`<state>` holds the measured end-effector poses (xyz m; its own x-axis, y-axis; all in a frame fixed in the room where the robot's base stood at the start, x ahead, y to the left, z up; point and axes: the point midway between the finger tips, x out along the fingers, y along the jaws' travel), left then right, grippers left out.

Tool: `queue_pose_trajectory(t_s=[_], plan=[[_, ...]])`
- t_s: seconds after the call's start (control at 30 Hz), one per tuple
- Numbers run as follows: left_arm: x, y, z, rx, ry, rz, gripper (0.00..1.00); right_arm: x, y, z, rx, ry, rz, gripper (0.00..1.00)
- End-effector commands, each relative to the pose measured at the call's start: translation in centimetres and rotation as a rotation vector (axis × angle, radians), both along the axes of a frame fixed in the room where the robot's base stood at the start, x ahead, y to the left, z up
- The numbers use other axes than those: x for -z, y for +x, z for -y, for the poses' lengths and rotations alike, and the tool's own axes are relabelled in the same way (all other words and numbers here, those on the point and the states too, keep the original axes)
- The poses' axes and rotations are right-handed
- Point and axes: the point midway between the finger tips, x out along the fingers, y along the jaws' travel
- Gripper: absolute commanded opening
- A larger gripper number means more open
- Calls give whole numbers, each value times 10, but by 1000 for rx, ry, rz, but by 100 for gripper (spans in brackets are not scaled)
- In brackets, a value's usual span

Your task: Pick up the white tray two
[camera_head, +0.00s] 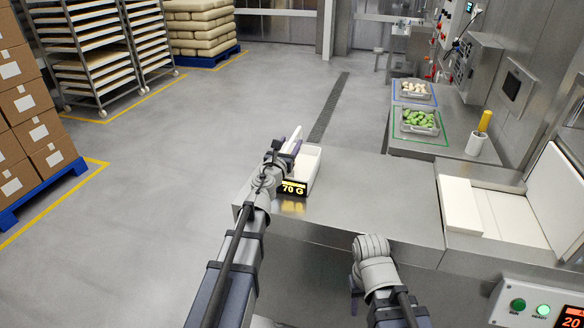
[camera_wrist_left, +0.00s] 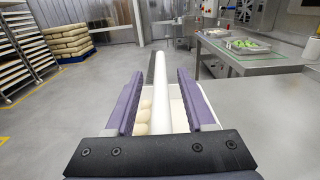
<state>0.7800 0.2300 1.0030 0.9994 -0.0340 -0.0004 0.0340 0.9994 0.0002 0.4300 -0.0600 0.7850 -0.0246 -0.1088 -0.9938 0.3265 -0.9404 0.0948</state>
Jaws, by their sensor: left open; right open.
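A white tray (camera_head: 311,166) stands on the steel counter beside a "70 G" display (camera_head: 293,188). My left gripper (camera_head: 287,148) is at the tray's left side and covers part of it. In the left wrist view my left gripper (camera_wrist_left: 159,74) is open, with its purple fingers on either side of a long white strip (camera_wrist_left: 167,88), seemingly a tray wall. Several pale rounded pieces (camera_wrist_left: 143,118) lie left of that strip. I cannot tell whether the fingers touch it. My right gripper (camera_head: 357,295) is open, empty and low at the counter's front, partly hidden by its own wrist.
The steel counter (camera_head: 385,200) right of the tray is clear. Beyond it, a metal tray of green pieces (camera_head: 419,122) and one of pale pieces (camera_head: 414,89) sit on a side bench. A white block (camera_head: 461,205) lies at the right.

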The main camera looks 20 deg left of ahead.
Motion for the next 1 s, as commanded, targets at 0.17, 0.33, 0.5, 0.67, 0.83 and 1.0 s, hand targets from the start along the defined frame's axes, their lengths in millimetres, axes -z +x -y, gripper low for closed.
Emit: queue_pose_trajectory(t_s=[0.17, 0.33, 0.5, 0.67, 0.83, 1.0], plan=[[0, -1, 0, 0, 0, 0, 55, 0, 0, 0, 0, 0, 0, 50], [0, -1, 0, 0, 0, 0, 35, 0, 0, 0, 0, 0, 0, 50], [0, -1, 0, 0, 0, 0, 16, 0, 0, 0, 0, 0, 0, 50], [0, -1, 0, 0, 0, 0, 0, 0, 0, 0, 0, 0, 0, 50], [0, -1, 0, 0, 0, 0, 0, 0, 0, 0, 0, 0, 0, 50], [0, -1, 0, 0, 0, 0, 0, 0, 0, 0, 0, 0, 0, 50]])
